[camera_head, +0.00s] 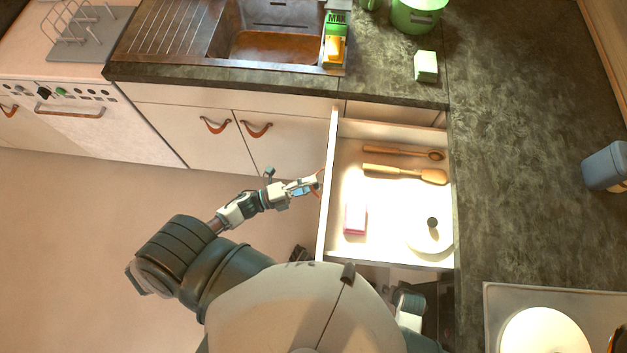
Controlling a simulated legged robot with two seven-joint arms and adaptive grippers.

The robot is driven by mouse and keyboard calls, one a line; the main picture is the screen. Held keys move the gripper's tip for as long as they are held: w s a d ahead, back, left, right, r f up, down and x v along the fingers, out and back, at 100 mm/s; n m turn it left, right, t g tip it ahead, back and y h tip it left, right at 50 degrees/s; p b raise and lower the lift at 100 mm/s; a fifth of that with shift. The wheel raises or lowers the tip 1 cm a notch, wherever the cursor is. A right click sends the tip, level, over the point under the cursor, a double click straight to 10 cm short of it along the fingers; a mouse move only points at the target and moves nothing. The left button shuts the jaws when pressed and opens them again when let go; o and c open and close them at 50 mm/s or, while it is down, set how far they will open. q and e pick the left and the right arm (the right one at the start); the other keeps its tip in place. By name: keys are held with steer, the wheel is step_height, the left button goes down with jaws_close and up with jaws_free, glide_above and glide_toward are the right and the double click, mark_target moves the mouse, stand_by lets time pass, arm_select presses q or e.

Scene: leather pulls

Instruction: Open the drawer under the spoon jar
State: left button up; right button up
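A drawer (391,206) stands pulled far out from under the counter, in front of me. Inside are two wooden utensils (404,174), a pink block (355,218) and a white round lid with a dark knob (430,238). My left gripper (312,184) is just outside the drawer's left wall, near an orange-brown pull that is mostly hidden. I cannot tell if it touches the wall or pull, or how far its fingers are apart. Part of my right arm shows below the drawer's front; its gripper is not visible. I cannot make out a spoon jar.
A dark stone counter (530,130) runs along the back and right. It carries a green pot (417,14), a green-and-white box (426,66) and a blue-grey container (605,166). Closed cupboards with leather pulls (257,129) are left of the drawer. The floor at left is clear.

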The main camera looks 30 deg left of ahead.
arm_select(q)
steer(key=v, duration=1.1)
steer(key=shift+w+a+f, duration=0.2)
steer(key=shift+w, duration=0.1)
